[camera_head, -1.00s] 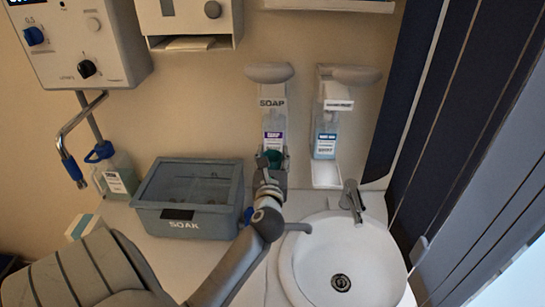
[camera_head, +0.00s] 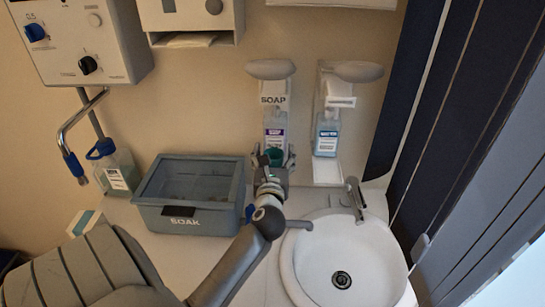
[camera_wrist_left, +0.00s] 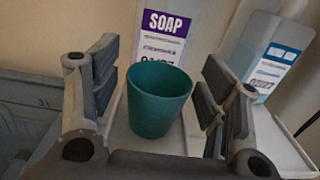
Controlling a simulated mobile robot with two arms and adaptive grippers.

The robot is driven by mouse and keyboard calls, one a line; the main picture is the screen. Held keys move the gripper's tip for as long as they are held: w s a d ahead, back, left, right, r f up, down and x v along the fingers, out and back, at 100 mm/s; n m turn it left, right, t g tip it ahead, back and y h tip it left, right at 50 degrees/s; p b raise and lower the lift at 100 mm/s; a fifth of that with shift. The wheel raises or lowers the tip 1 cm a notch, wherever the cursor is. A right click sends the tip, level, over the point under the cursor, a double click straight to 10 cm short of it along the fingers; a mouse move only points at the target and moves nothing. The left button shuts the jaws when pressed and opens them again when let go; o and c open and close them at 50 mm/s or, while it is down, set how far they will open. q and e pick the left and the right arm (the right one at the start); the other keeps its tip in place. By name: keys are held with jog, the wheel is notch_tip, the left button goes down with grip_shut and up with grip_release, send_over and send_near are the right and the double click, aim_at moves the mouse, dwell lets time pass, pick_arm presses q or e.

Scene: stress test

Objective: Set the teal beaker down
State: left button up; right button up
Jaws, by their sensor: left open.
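The teal beaker (camera_wrist_left: 158,98) stands upright between the fingers of my left gripper in the left wrist view, with a visible gap on each side. It looks empty inside and rests on a white surface in front of the soap dispenser. In the head view the beaker (camera_head: 274,155) is small and partly hidden by my left gripper (camera_head: 274,158), which is open around it. The same open gripper (camera_wrist_left: 158,92) fills the near part of the left wrist view. My right gripper is not in either view.
The SOAP dispenser (camera_head: 274,112) is right behind the beaker. A second dispenser (camera_head: 327,135) with a blue label hangs to its right. The grey SOAK bin (camera_head: 195,222) stands left of my gripper, and the sink (camera_head: 372,255) with its tap (camera_head: 354,196) lies to the right.

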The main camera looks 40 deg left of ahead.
pick_arm(q)
jog(key=b+v, duration=0.3)
jog(key=v, duration=0.8)
jog(key=shift+s+d+b, duration=0.2)
jog(key=shift+s+b, duration=0.1)
jog(key=shift+b, duration=0.1)
jog(key=shift+f, duration=0.1)
